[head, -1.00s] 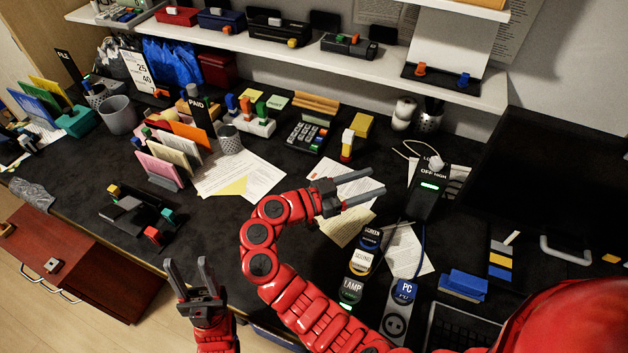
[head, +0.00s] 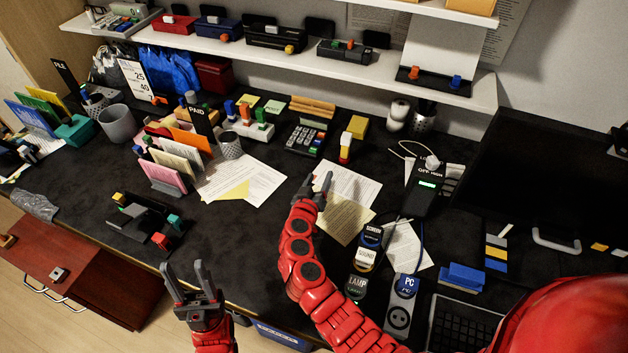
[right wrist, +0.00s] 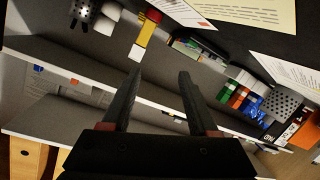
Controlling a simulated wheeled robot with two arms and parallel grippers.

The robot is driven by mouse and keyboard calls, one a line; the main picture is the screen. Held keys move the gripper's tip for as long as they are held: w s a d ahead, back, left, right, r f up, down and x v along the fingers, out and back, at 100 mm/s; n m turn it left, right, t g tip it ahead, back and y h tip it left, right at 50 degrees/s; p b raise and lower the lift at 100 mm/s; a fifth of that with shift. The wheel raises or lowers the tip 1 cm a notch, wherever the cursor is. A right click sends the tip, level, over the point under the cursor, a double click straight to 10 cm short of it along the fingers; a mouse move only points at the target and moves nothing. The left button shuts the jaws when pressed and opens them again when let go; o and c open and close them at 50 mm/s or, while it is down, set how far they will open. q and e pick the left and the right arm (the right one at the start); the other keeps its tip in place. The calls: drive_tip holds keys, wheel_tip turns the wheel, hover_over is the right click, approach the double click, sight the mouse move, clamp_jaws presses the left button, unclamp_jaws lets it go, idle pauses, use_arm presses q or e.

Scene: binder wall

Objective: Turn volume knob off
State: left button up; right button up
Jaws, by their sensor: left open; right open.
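The black volume box (head: 421,201) stands at the right of the desk, with an "OFF HIGH" label and a lit green display. A pale round knob (head: 432,163) is at its top; its pointer setting is too small to read. My right gripper (head: 318,181) is open and empty over the papers, left of the box and apart from it. Its open fingers also show in the right wrist view (right wrist: 158,80), where I cannot make out the knob. My left gripper (head: 184,270) is open and empty by the desk's front edge.
A cable runs beside the box. Screen, sound and lamp switches (head: 365,258) and a PC socket strip (head: 403,300) lie in front of it. A dark monitor (head: 555,165) stands to the right. A speckled cup (head: 424,116) stands behind.

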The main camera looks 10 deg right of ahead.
drive_tip(key=shift+a+f+n+y, duration=0.3)
drive_tip(key=shift+a+y, duration=0.1)
drive_tip(key=shift+a, duration=0.05)
